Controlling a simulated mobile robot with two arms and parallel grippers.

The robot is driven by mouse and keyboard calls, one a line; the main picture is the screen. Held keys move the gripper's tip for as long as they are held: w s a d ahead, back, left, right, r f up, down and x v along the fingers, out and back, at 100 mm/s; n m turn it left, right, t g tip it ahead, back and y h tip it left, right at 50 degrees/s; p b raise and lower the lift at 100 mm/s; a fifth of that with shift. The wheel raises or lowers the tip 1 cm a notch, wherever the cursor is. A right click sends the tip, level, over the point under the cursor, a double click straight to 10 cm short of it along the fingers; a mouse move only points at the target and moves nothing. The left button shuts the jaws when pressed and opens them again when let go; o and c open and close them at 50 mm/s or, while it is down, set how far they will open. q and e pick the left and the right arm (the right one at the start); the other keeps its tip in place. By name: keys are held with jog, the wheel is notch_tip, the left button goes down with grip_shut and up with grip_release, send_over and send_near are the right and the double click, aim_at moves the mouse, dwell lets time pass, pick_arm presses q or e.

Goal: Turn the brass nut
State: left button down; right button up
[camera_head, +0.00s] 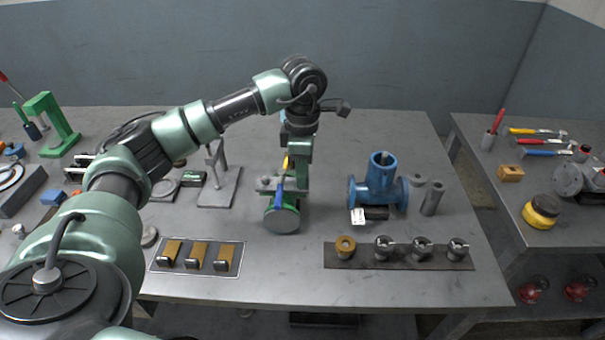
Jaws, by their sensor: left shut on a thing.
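A brass-coloured ring-shaped nut (345,245) sits at the left end of a dark strip near the table's front, beside several grey fittings. My left arm reaches in from the left, and its gripper (283,184) points down at the middle of the table, well left of and behind that nut. It is shut on a narrow blue part (280,194) just above a round green piece (282,218). The fingers and the exact grasp are small and partly hidden. My right gripper is not in view.
A blue flanged pipe fitting (381,190) stands right of the gripper. A tray with brass-coloured pieces (197,271) lies at front left. A grey stand (219,188) is to the left. A second table (500,165) is at right.

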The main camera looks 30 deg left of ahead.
pick_arm(q)
jog(key=shift+w+r, duration=0.1)
jog(key=shift+r, duration=0.05)
jog(key=c, duration=1.4)
grip_release()
notch_tip(320, 180, up, 8)
jog(key=shift+f+b, duration=0.15)
jog(key=shift+b, duration=0.5)
